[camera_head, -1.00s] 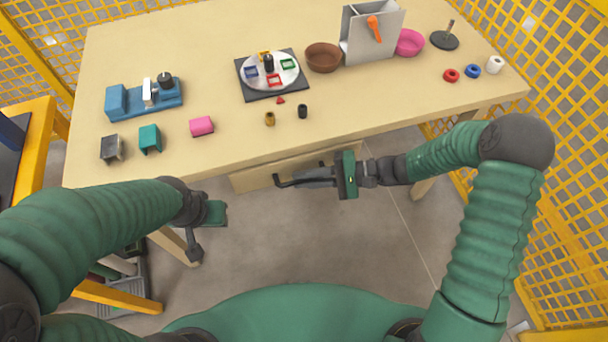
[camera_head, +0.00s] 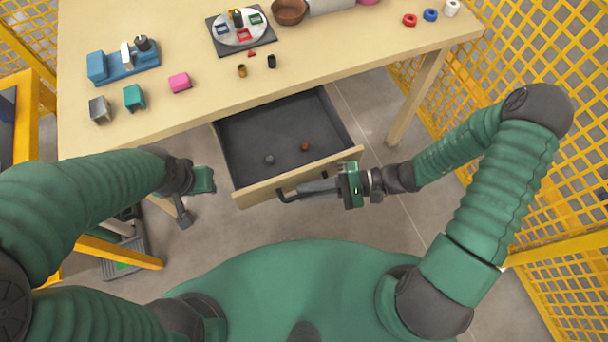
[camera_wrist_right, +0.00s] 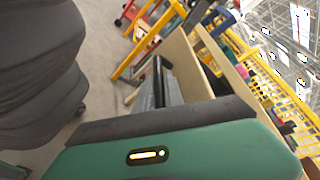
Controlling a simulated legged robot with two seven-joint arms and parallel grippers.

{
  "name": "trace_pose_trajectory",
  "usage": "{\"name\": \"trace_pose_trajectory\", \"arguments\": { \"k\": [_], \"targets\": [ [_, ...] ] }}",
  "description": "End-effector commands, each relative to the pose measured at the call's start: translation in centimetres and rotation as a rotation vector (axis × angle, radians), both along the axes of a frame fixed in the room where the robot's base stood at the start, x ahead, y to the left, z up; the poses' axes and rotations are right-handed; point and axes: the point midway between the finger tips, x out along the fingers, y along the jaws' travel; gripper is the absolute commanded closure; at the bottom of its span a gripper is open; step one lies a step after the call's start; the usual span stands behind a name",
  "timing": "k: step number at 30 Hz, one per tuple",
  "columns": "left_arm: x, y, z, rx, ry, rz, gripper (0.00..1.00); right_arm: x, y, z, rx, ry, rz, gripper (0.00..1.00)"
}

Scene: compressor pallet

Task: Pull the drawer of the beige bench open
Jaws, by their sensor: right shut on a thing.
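The beige bench (camera_head: 330,62) has its drawer (camera_head: 245,197) pulled out toward me. The drawer's dark inside shows, with a small grey piece and a small orange-brown piece on its floor. My right gripper (camera_head: 300,191) is shut on the dark bar handle (camera_head: 284,196) at the drawer front. In the right wrist view the handle (camera_wrist_right: 158,75) runs between the fingers, beside the beige drawer front (camera_wrist_right: 180,62). My left gripper (camera_head: 183,212) hangs empty left of the drawer, apart from it; its finger gap is not clear.
On the bench top stand a blue fixture (camera_head: 123,64), a pink block (camera_head: 179,82), a teal block (camera_head: 133,97), a grey block (camera_head: 99,109) and a round white plate (camera_head: 240,28). Yellow mesh fencing (camera_head: 540,150) closes the right side. Floor is free between drawer and my body.

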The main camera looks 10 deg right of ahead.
Motion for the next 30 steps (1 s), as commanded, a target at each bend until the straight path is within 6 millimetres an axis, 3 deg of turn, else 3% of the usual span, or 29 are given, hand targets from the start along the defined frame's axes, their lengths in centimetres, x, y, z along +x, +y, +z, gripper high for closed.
{"name": "trace_pose_trajectory", "arguments": {
  "k": [17, 18, 19, 30],
  "targets": [
    [0.0, 0.0, 0.27, 0.0, 0.0, 0.0, 0.64, -0.6, -0.42, -0.18, -0.006, -0.003, -0.004, 1.0],
    [0.0, 0.0, 0.27, 0.0, 0.0, 0.0, 0.64, -0.6, -0.42, -0.18, -0.006, -0.003, -0.004, 0.83],
    [0.0, 0.0, 0.27, 0.0, 0.0, 0.0, 0.64, -0.6, -0.4, -0.16, -0.006, -0.003, -0.004, 0.8],
    [0.0, 0.0, 0.28, 0.0, 0.0, 0.0, 0.64, -0.68, -0.28, -0.03, -0.001, -0.002, -0.001, 0.78]
  ]
}}
